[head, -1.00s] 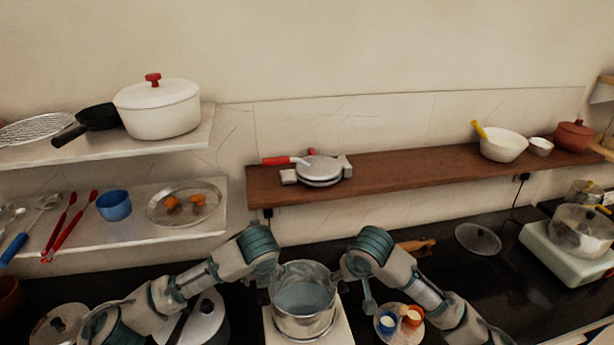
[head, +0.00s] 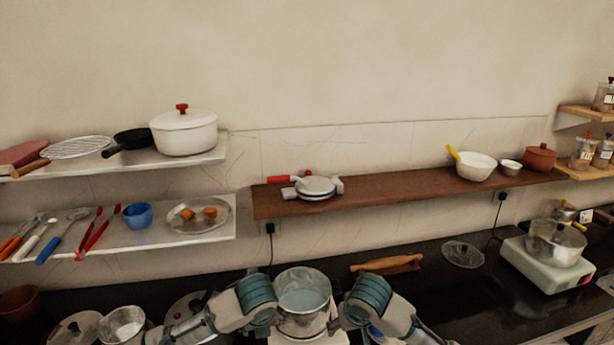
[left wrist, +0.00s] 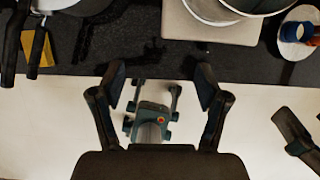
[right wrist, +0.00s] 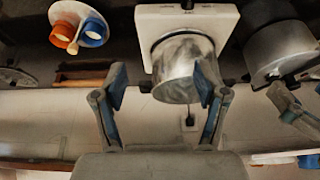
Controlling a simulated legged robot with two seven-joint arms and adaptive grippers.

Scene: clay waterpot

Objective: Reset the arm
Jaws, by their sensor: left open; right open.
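A metal pot (head: 303,297) with greyish contents stands on a white base at the front middle of the dark counter in the head view. My two arms flank it, and their grippers are out of that view. In the left wrist view my left gripper (left wrist: 160,85) is open with nothing between its fingers; the pot's white base is above it. In the right wrist view my right gripper (right wrist: 158,88) is open, and the metal pot (right wrist: 181,68) shows beyond its fingers. I cannot tell the exact gap between them, and the pot does not look gripped.
A rolling pin (head: 387,264) and a glass lid (head: 463,254) lie on the counter. A pot on a pale stove (head: 547,262) stands at right. A round plate with small cups (right wrist: 80,28) shows in the right wrist view. Shelves run along the wall.

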